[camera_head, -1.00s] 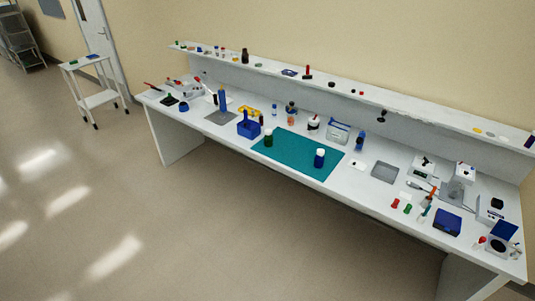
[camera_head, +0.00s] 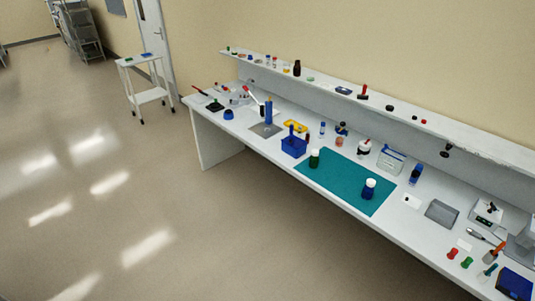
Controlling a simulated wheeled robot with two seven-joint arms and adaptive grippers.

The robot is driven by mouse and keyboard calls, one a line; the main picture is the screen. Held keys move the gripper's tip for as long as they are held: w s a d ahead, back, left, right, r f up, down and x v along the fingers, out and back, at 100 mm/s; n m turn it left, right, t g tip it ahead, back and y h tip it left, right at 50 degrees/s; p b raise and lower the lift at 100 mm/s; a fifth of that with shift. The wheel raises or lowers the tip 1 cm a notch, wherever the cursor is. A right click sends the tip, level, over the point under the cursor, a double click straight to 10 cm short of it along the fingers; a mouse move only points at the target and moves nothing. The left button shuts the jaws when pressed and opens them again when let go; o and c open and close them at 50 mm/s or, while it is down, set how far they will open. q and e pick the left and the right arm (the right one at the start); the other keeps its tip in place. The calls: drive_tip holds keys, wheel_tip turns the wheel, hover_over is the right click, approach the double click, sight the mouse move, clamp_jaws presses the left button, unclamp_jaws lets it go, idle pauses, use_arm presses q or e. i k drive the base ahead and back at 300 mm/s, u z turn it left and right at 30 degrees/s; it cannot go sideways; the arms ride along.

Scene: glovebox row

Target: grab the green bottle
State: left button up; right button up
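A green bottle (camera_head: 315,159) with a white cap stands upright on the left part of the teal mat (camera_head: 345,185) on the long white bench. A blue bottle (camera_head: 368,190) with a white cap stands on the same mat, to its right and nearer the front edge. Neither of my grippers shows in the head view. Nothing touches the green bottle.
A blue caddy (camera_head: 294,146) stands just left of the mat. A white jar (camera_head: 363,148) and a rack (camera_head: 391,160) stand behind it. The raised shelf (camera_head: 400,117) runs along the bench back. The floor (camera_head: 190,210) in front is clear.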

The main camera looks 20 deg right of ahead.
sight(313, 163)
drive_tip(key=u, duration=0.35)
drive_tip(key=i, duration=1.25)
drive_tip(key=z, duration=0.5)
